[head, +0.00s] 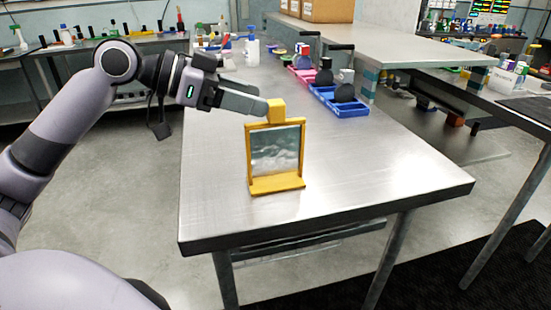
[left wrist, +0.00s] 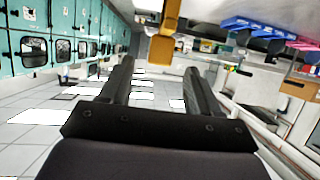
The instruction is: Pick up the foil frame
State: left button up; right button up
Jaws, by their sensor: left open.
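The foil frame (head: 276,150) stands upright on the metal table. It has a yellow border, a silvery foil panel, a yellow foot and a yellow block on top. My left gripper (head: 262,105) reaches in from the left, its fingertips close beside the top block. In the left wrist view the jaws (left wrist: 160,67) are apart with nothing between them. A yellow part of the frame (left wrist: 165,45) shows just beyond the fingertips, near the top edge. Whether a finger touches the block I cannot tell. My right gripper is in neither view.
The metal table (head: 380,175) is clear to the right and in front of the frame. Blue trays (head: 340,101) and a pink tray (head: 302,74) with dark-handled items stand behind it. A spray bottle (head: 252,50) stands farther back.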

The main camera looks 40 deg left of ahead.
aim_at(276, 102)
pick_arm(q)
jog(key=shift+p+x, duration=1.05)
jog(key=shift+x, duration=1.7)
jog(key=shift+f, duration=0.15)
jog(key=shift+c, duration=0.3)
grip_shut()
